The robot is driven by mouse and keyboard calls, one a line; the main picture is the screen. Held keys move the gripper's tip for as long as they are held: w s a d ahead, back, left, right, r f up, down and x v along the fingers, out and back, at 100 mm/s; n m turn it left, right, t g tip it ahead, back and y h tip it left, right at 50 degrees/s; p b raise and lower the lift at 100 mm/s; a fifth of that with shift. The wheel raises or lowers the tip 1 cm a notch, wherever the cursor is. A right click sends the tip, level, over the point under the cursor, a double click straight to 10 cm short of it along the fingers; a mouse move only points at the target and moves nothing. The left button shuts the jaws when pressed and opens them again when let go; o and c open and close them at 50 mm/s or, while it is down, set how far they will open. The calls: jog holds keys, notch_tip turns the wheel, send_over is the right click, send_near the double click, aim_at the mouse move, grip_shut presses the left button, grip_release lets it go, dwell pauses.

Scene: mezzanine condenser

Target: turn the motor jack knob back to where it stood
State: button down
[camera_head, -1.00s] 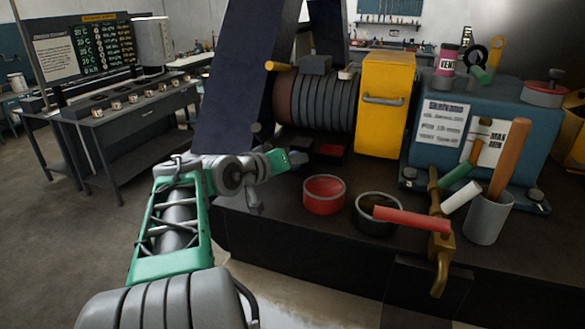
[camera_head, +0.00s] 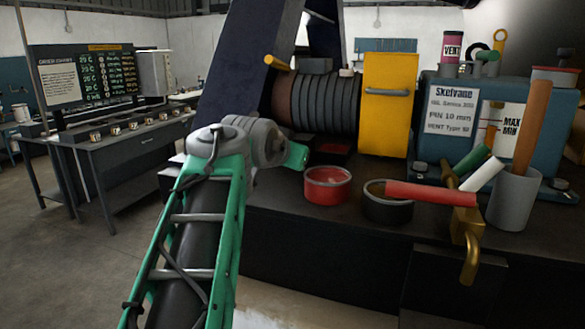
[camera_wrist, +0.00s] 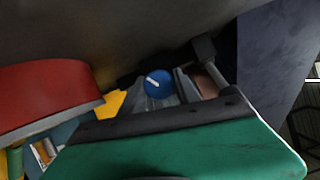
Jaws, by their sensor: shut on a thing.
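The motor jack knob is a small round blue knob (camera_wrist: 156,82) with a white pointer line, seen in the middle of the wrist view. My gripper (camera_wrist: 176,90) is shut on it. Its grey fingers are partly hidden behind the green wrist part in the foreground, so the exact contact is hard to see. In the wrist view the white line slants from upper left to lower right. In the head view my arm reaches in beside the finned grey motor (camera_head: 323,103); the knob and fingertips are hidden there.
A red tin (camera_head: 327,198) and a dark tin (camera_head: 387,211) with a red-handled tool stand right of my arm. A yellow guard (camera_head: 388,105) and blue pump (camera_head: 450,108) stand behind. A dark slanted beam (camera_head: 247,70) rises close by.

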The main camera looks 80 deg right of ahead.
dwell(0.4)
jog(key=c, duration=0.9)
grip_release()
jog(key=shift+a, duration=0.1)
jog(key=b+v, duration=0.1)
jog(key=v, duration=0.6)
jog(key=shift+s+a+r, duration=0.1)
jog(key=shift+a+r, duration=0.05)
jog(key=shift+a, duration=0.2)
jog(key=shift+c, duration=0.3)
